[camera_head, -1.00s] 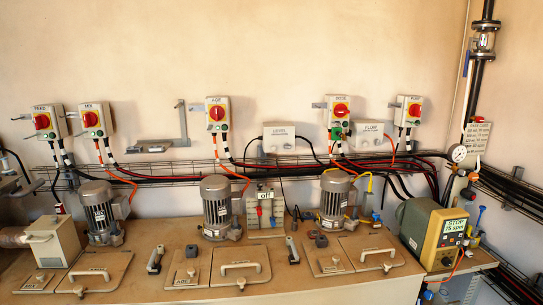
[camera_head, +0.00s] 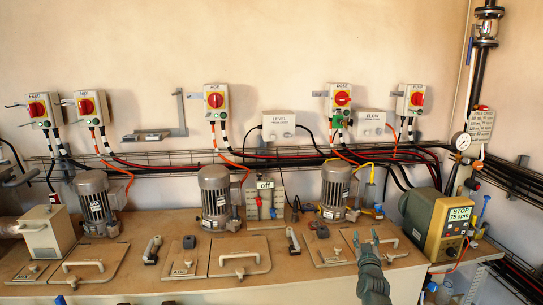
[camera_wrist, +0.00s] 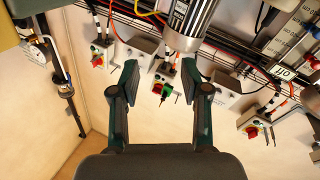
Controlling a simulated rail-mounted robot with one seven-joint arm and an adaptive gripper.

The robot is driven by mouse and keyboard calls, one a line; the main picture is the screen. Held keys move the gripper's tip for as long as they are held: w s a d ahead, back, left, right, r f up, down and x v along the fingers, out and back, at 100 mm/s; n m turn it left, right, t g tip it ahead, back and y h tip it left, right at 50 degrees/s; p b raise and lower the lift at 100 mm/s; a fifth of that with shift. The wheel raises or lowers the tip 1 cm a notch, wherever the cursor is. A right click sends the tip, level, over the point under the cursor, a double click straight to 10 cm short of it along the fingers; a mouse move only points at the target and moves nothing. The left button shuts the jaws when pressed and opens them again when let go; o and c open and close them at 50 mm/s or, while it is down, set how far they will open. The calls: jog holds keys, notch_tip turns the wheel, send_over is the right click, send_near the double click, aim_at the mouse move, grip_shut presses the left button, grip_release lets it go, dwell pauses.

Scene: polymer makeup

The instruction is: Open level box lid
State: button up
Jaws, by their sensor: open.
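The level box (camera_head: 279,126) is a white box with a LEVEL label on the back wall. Its front looks closed. In the wrist view, which is upside down, a white box right of the gripper's right finger looks like the level box (camera_wrist: 226,92). My gripper (camera_head: 366,236) is over the right part of the bench, below and to the right of the level box and well apart from it. Its two fingers (camera_wrist: 163,80) are spread and empty, pointing up toward the wall.
A similar flow box (camera_head: 371,123) hangs to the right. Between them is a red rotary switch (camera_head: 343,98) with a green piece. A grey motor (camera_head: 335,190) stands close behind my gripper. A cable rack (camera_head: 250,157) runs below the boxes. The wall above is clear.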

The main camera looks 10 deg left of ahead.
jog(key=w+a+r+t+y+p, duration=0.1)
jog(key=w+a+r+y, duration=0.1)
jog(key=w+a+r, duration=0.6)
jog(key=w+a+r+t+y, duration=0.15)
jog(key=w+a+r, duration=0.3)
jog(key=a, duration=0.55)
jog(key=y+p, duration=0.1)
jog(key=y, duration=0.3)
send_near(273, 138)
jog(key=p+x, duration=0.3)
jog(key=x, duration=0.5)
jog(key=shift+w+r, duration=0.25)
jog(key=shift+c, duration=0.3)
grip_shut()
